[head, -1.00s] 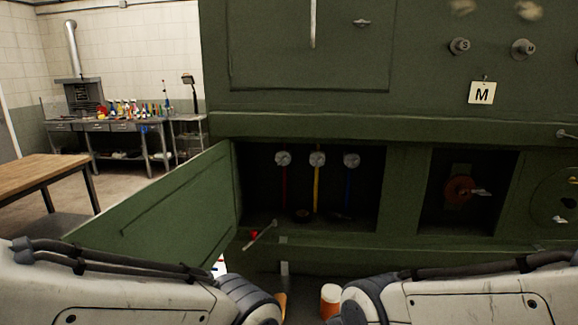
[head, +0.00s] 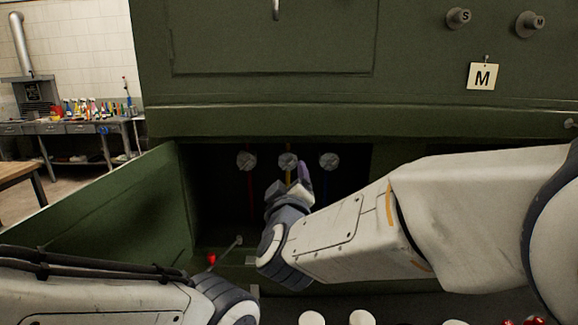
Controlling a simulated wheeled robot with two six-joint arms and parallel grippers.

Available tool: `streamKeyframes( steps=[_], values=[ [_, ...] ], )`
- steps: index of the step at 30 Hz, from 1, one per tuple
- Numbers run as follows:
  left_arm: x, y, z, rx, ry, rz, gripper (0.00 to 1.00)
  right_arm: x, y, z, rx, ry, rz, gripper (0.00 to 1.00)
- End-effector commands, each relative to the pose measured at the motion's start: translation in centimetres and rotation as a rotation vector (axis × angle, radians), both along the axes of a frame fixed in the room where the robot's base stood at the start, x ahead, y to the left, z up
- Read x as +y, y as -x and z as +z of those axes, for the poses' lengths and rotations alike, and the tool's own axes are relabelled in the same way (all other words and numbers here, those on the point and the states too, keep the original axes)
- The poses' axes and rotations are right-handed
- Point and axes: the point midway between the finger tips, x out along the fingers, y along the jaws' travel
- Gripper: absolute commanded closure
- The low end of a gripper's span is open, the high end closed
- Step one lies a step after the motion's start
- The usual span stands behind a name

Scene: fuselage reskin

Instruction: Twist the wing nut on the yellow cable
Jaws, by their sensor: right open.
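Three cables hang inside the dark open compartment of the green cabinet, each with a round grey wing nut at its top. The yellow cable (head: 288,177) is the middle one, and its wing nut (head: 288,161) shows just above my right gripper. My right gripper (head: 303,178) is open and reaches into the compartment, beside and just below this nut. I cannot tell if it touches it. The gripper and wrist hide the lower yellow cable. The red cable (head: 249,190) is to the left and the blue cable (head: 327,188) to the right. My left gripper is out of view.
The green door (head: 110,205) hangs open at the left. A red-tipped rod (head: 226,250) sticks out at the compartment's lower edge. A workbench with bottles (head: 85,125) stands at the back left.

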Motion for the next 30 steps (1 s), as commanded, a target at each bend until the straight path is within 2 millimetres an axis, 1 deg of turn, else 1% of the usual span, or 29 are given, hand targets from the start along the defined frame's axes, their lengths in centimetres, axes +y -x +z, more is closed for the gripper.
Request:
streamKeyframes(
  steps=[1,3,6,10,15,23,26,27,29,30],
  values=[
    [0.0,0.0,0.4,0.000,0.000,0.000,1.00,0.0,-1.2,0.1,0.003,0.002,-0.001,0.25],
    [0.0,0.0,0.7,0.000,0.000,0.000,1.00,0.1,-2.5,0.1,0.002,0.001,-0.001,0.25],
    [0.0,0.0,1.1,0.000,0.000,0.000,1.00,0.1,-4.3,0.1,0.003,0.001,0.001,0.25],
    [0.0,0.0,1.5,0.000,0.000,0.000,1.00,0.1,-5.9,0.1,0.002,0.000,0.002,0.25],
    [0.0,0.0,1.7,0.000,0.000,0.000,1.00,0.1,-7.0,0.0,0.001,-0.001,0.003,0.25],
    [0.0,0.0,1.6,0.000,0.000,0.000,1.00,0.0,-7.1,0.0,0.001,-0.001,0.001,0.25],
    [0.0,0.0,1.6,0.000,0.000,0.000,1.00,-0.1,-7.1,0.0,0.001,-0.001,0.001,0.59],
    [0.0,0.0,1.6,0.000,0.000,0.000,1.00,-0.1,-7.1,0.0,0.001,-0.001,0.001,0.75],
    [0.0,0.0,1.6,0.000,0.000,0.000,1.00,-0.1,-7.0,0.0,0.001,-0.001,0.001,0.98],
    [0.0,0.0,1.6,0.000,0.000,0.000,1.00,-0.1,-7.0,0.0,0.001,-0.001,0.001,1.00]
  ],
)
